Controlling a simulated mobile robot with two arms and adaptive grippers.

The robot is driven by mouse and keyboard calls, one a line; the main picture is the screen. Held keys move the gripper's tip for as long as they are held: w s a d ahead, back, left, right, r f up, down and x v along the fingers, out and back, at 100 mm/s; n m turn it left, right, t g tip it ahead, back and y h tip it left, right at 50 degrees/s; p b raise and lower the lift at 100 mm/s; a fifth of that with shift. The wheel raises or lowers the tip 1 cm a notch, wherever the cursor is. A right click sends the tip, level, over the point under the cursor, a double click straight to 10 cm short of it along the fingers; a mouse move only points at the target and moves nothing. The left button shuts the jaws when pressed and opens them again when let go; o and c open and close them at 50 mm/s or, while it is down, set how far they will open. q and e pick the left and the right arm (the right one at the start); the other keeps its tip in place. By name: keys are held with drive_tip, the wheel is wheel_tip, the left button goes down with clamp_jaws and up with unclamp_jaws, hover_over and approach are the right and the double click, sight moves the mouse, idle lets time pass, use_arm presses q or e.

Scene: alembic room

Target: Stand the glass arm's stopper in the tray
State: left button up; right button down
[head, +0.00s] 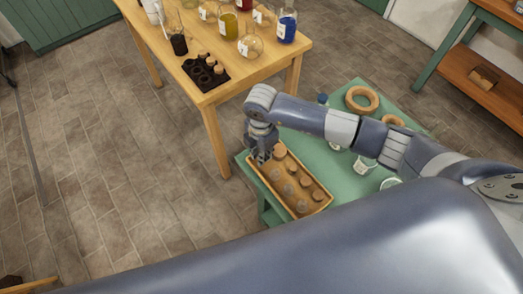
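A wooden tray (317,210) with several stoppers in it lies on the green table. The stoppers have brown or greyish tops and stand in rows. My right gripper (262,158) points down at the tray's far left end. A brown stopper (279,151) shows right beside its fingers; I cannot tell whether they touch it. The fingers are small and dark here, so I cannot see whether they are open or shut. I cannot pick out which stopper belongs to the glass arm. My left gripper is out of view.
The green table (318,154) also bears two cork rings (361,99) and clear glassware (364,166), partly behind my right arm. A wooden table (176,61) at the back holds flasks and a dark rack (206,72) with corks. Bare floor lies to the left.

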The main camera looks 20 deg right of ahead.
drive_tip(key=shift+f, duration=0.15)
drive_tip(key=shift+f, duration=0.15)
drive_tip(key=c, duration=1.6)
unclamp_jaws()
drive_tip(key=shift+o, duration=0.2)
drive_tip(key=shift+r, duration=0.3)
wheel_tip(320, 180, up, 12)
drive_tip(key=b, duration=0.3)
drive_tip(key=shift+f, duration=0.15)
